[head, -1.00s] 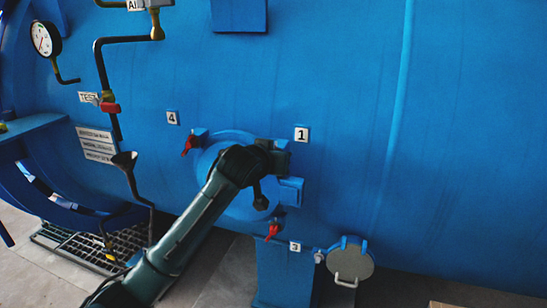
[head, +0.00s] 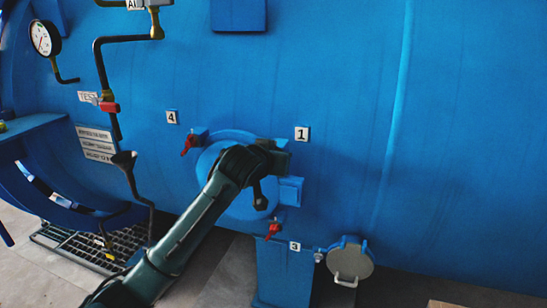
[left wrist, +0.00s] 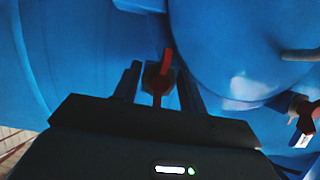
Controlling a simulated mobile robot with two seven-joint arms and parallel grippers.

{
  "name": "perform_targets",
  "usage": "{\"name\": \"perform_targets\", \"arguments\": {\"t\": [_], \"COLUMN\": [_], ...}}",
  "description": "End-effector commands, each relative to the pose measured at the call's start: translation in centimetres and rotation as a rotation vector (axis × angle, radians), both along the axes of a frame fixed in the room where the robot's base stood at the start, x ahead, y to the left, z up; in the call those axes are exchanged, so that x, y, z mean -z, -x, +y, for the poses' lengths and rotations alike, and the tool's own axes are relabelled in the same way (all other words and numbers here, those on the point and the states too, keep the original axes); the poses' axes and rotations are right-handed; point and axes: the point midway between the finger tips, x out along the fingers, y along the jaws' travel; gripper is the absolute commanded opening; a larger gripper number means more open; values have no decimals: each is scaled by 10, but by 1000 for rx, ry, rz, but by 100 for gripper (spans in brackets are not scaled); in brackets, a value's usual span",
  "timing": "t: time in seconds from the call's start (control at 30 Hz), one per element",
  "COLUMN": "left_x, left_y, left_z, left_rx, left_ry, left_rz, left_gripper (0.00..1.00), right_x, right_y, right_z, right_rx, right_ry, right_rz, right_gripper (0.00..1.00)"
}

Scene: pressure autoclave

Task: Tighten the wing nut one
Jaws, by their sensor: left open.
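Wing nut one is a red wing nut (left wrist: 166,62) seen in the left wrist view, standing between the two fingers of my left gripper (left wrist: 158,78). The fingers are apart, one on each side of it, and I cannot tell whether either touches it. In the head view my left arm reaches to the upper right edge of the round blue cover (head: 208,163), beside the label 1 (head: 301,133). My arm hides this wing nut and the fingertips there. My right gripper is not in view.
Other red wing nuts sit at the cover's upper left (head: 187,144) and bottom (head: 273,230). Labels 4 (head: 172,117) and 3 (head: 295,246) mark them. A small round hatch (head: 350,261) with a handle is at lower right. Pipes and a gauge (head: 44,38) are at left.

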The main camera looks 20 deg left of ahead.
Motion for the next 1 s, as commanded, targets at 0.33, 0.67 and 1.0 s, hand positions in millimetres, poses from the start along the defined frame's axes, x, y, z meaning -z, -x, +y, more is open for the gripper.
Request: {"name": "perform_targets", "arguments": {"t": [0.33, 0.67, 1.0], "left_x": [-8, -36, -50], "left_y": [22, 86, 121], "left_z": [1, 2, 3], "left_rx": [1, 2, 0], "left_ry": [1, 0, -1], "left_rz": [-4, -5, 0], "left_gripper": [42, 42, 42], "right_x": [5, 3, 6], "right_y": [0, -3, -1], "right_z": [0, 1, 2], "right_rx": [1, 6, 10], "right_ry": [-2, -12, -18], "right_rz": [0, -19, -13], "right_gripper": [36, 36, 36]}}
